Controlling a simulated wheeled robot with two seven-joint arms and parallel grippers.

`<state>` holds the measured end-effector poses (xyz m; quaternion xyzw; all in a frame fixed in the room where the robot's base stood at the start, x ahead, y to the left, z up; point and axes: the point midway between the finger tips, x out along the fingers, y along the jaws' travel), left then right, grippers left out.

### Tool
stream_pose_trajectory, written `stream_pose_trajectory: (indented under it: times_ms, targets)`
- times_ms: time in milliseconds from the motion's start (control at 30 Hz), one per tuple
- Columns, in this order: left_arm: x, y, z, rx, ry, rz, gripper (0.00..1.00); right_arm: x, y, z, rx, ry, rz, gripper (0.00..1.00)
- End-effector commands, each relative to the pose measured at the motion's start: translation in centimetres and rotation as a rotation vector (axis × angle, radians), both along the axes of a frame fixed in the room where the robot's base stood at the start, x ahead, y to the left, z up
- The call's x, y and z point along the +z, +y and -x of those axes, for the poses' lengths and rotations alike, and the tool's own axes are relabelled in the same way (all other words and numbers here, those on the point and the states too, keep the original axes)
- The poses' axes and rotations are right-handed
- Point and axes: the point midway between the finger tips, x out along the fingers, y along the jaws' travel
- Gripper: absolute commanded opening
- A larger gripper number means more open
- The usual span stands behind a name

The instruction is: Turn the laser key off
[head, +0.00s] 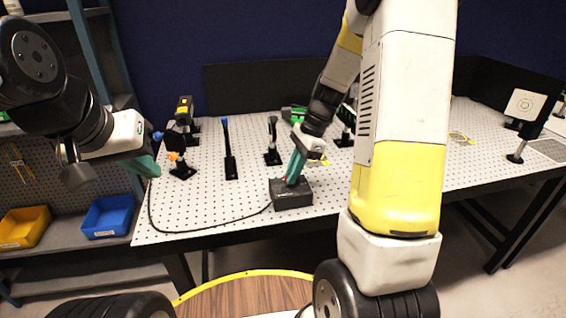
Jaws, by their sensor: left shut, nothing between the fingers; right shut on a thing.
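The black laser key box (292,200) sits near the front edge of the perforated white table, with a black cable leaving its left side. My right gripper (291,182) points down onto the top of the box, its teal fingers shut on the laser key. The fingers hide the key, so its turn angle cannot be read. A small bit of red shows at the fingertips. My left gripper (153,170) is shut and empty at the table's left edge, well apart from the box.
Several optics mounts stand behind the box, including a black post (230,160) and a mount with an orange knob (181,160). A white target (525,104) stands at the far right. Blue (106,217) and yellow (24,227) bins sit on the left shelf.

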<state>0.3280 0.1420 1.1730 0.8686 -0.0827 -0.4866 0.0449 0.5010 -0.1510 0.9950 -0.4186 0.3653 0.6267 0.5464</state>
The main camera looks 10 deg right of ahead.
Motion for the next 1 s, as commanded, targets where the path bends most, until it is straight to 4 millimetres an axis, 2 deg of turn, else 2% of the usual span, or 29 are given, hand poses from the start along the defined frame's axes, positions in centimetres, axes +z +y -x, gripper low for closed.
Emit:
stream_pose_trajectory:
  times_ms: [1000]
  targets:
    - [0.00,0.00,0.00,0.000,0.000,0.000,0.00,0.07,0.31,-0.58,0.930,-0.002,0.000,0.00]
